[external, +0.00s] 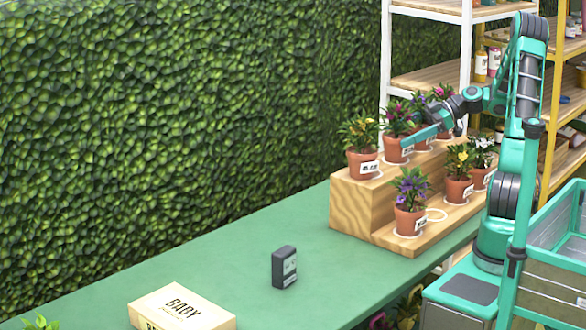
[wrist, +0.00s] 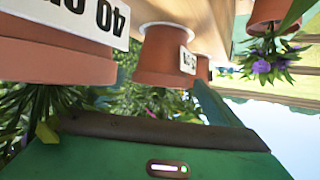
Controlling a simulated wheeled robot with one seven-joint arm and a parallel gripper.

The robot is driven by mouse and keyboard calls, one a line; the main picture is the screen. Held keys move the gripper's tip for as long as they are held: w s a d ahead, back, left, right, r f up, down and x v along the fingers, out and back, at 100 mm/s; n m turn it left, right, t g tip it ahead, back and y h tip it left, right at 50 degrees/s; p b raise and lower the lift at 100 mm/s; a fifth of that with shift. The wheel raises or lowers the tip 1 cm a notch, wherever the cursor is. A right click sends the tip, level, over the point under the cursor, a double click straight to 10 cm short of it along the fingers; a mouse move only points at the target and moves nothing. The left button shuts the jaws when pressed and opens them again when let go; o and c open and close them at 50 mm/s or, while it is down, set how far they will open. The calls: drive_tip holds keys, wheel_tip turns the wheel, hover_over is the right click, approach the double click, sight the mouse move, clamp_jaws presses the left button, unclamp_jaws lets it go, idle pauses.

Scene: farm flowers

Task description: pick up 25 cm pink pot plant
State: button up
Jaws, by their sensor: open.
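Several potted plants in terracotta pots with white labels stand on a two-step wooden stand. On the upper step are a magenta-flowered plant (external: 398,121), a pinkish-purple one behind it and a pink one (external: 443,92) at the far end. I cannot tell which is the 25 cm one; most labels are too small to read. My gripper (external: 420,133) is open and empty, over the upper step beside the magenta plant's pot (external: 393,152). The wrist view is tilted; a pot whose label shows "40" (wrist: 100,17) and another pot (wrist: 163,55) hang above the teal gripper body (wrist: 150,155).
The wooden stand (external: 350,207) also bears an orange-yellow plant (external: 360,131), and purple, yellow and white plants on its lower step. A dark grey device (external: 284,267) and a "BABY" box (external: 183,309) sit on the green table (external: 225,268). Shelves stand behind; a hedge lines the left.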

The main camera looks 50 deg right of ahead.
drive_tip(key=shift+x, duration=1.1)
drive_tip(key=c, duration=1.5)
